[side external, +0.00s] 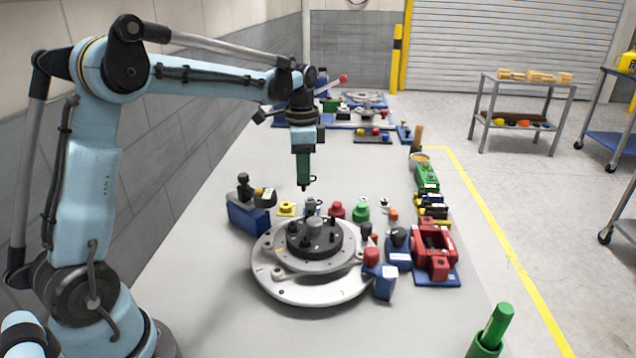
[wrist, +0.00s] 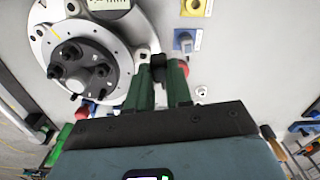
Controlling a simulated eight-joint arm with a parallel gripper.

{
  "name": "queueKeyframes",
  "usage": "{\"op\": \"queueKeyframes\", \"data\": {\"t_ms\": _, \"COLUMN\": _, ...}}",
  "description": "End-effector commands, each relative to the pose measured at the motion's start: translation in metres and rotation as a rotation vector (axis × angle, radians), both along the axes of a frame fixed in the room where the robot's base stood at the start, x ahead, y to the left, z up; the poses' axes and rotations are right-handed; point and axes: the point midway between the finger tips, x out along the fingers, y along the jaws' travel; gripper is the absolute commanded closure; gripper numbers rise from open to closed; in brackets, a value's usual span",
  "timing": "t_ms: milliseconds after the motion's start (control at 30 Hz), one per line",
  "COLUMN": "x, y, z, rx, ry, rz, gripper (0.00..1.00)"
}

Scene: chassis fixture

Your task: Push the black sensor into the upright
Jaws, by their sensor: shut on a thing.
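My gripper (side external: 304,184) points straight down above the table, behind the round fixture in the side view. Its two green fingers (wrist: 159,80) are shut on a small black piece, seemingly the black sensor (wrist: 157,61), which sits at the fingertips. In the side view only a small dark tip shows below the fingers, clear of the table. A round grey chassis plate (side external: 275,287) carries a dark hub (side external: 330,240) with several short posts. A blue bracket with a grey top (wrist: 185,41) stands near the fingertips. I cannot tell which part is the upright.
A blue stand (side external: 248,217) is to the left, a red fixture (side external: 435,254) to the right. The table's left part is clear.

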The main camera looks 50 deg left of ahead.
Motion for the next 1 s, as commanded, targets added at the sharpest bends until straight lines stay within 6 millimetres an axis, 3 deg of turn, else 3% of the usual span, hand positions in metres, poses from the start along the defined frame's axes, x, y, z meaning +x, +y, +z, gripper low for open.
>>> {"op": "queueKeyframes", "data": {"t_ms": 100, "x": -0.005, "y": -0.023, "z": 0.013, "rx": 0.000, "ry": 0.000, "rz": -0.002, "gripper": 1.00}}
{"op": "queueKeyframes", "data": {"t_ms": 200, "x": -0.007, "y": -0.032, "z": 0.016, "rx": 0.000, "ry": 0.000, "rz": -0.001, "gripper": 1.00}}
{"op": "queueKeyframes", "data": {"t_ms": 1000, "x": -0.007, "y": -0.033, "z": -0.028, "rx": 0.000, "ry": 0.000, "rz": 0.001, "gripper": 1.00}}
